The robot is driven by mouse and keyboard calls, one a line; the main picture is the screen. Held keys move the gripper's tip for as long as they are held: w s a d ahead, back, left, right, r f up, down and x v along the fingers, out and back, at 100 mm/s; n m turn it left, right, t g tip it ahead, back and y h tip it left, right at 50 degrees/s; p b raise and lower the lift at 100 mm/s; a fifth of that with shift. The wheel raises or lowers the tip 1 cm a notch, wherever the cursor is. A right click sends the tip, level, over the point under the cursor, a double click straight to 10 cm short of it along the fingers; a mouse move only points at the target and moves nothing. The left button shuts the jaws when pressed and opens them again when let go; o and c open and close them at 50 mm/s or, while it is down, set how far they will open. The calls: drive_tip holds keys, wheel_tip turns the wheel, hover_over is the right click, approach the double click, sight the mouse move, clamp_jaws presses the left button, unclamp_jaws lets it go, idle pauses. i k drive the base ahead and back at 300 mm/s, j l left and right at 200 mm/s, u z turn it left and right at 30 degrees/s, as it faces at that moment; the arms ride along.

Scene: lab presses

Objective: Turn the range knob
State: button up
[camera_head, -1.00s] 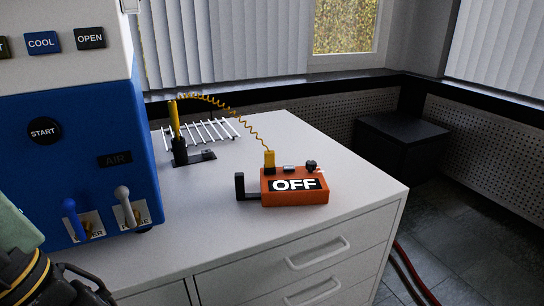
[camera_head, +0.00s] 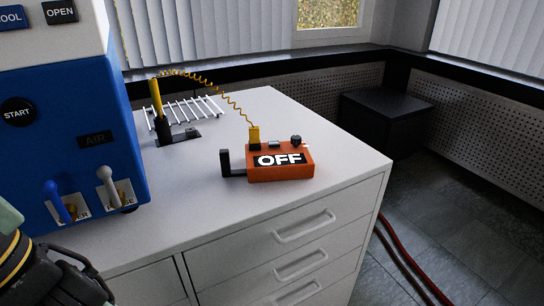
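An orange box-shaped device (camera_head: 280,171) with a display reading "OFF" sits on the white cabinet top. A small black knob (camera_head: 296,140) stands on the right of its upper face and looks like the range knob. A yellow plug (camera_head: 254,135) sits on the left of that face, with a grey part between them. A black bracket (camera_head: 225,163) sticks out at its left side. My gripper (camera_head: 70,278) is at the lower left, dark and partly cut off, well apart from the device. Its fingers cannot be made out clearly.
A blue and white press (camera_head: 70,140) with buttons and two levers stands at left, close to my gripper. A yellow probe (camera_head: 156,98) on a coiled cord stands in a black holder (camera_head: 178,136) by a white wire rack (camera_head: 195,108). The cabinet top (camera_head: 330,150) right of the device is clear.

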sight(295, 141)
drive_tip(key=u, duration=2.4)
drive_tip(key=k+l+z, duration=0.2)
drive_tip(key=k+l, duration=0.15)
drive_tip(key=l, duration=0.3)
drive_tip(key=k+l+z, duration=0.1)
drive_tip(key=l, duration=0.25)
drive_tip(key=k+l, duration=0.25)
drive_tip(key=l, duration=0.15)
drive_tip(key=k+l+z, duration=0.15)
drive_tip(key=l, duration=0.2)
drive_tip(key=k+l+z, duration=0.1)
drive_tip(key=l, duration=0.25)
drive_tip(key=k+l+z, duration=0.1)
drive_tip(key=l, duration=0.3)
drive_tip(key=i+l, duration=0.15)
drive_tip(key=l, duration=0.15)
drive_tip(key=i+l, duration=0.15)
drive_tip(key=l, duration=0.1)
